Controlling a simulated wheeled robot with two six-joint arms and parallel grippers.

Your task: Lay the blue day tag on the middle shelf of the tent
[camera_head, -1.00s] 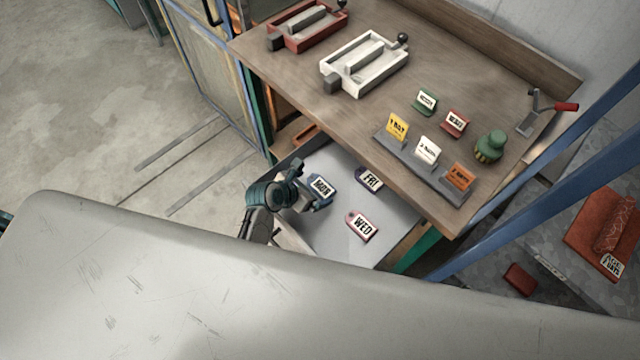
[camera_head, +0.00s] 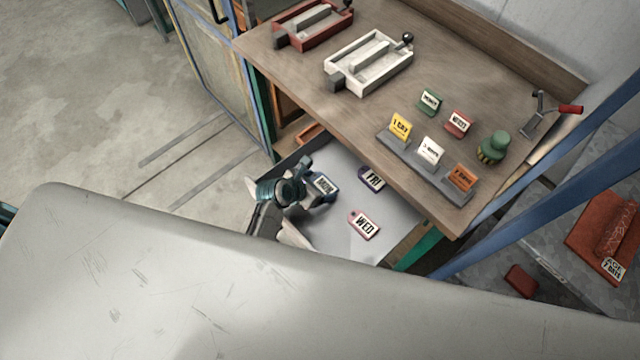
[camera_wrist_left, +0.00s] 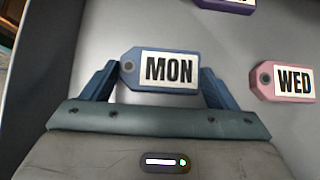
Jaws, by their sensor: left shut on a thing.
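The blue day tag (camera_head: 324,184), marked MON, is in the open grey drawer (camera_head: 335,243) below the workbench. My left gripper (camera_head: 313,188) is at the tag, its wrist over the drawer's left part. In the left wrist view, the tag (camera_wrist_left: 160,70) sits between the two blue fingers, its eyelet end by the left finger. The gripper is shut on it. I cannot tell whether the tag is clear of the drawer floor. My right gripper is not in view. I cannot make out the tent's middle shelf.
A purple FRI tag (camera_head: 372,178) and a pink WED tag (camera_head: 364,225) lie to the right in the drawer. The workbench (camera_head: 290,62) overhangs the drawer's back, with moulds and sign cards on top. A blue post (camera_head: 545,205) slants at the right.

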